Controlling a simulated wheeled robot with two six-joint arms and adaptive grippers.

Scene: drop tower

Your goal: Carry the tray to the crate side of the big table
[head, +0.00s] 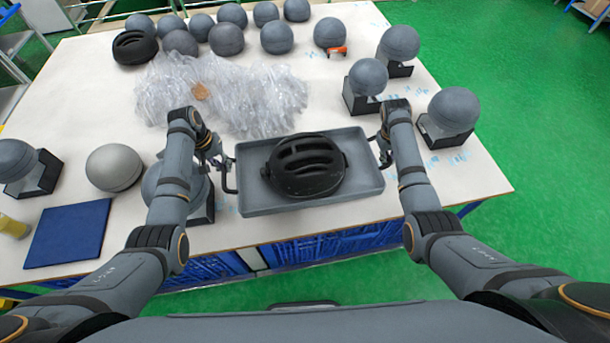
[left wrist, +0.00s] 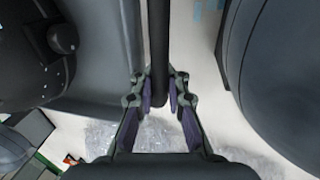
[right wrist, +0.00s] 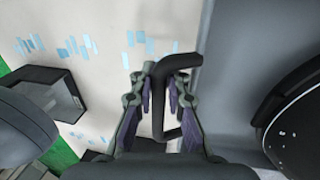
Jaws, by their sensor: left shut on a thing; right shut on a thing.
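The grey tray (head: 358,193) is at the near edge of the big table, with a black helmet (head: 305,165) in it. My left gripper (head: 226,165) is shut on the tray's left handle (left wrist: 158,50). My right gripper (head: 383,150) is shut on the tray's right handle (right wrist: 180,65). The helmet also shows in the left wrist view (left wrist: 30,75) and at the right edge of the right wrist view (right wrist: 300,125). I cannot tell whether the tray touches the table. The big table (head: 450,185) has a pale top. Blue crates (head: 330,243) show below its near edge.
A crumpled clear plastic heap (head: 225,95) lies behind the tray. Grey balls on black stands, one of them a grey ball (head: 452,110), stand to the right. Another ball on a stand (head: 160,185) is close to my left arm. A blue mat (head: 68,232) lies at the left.

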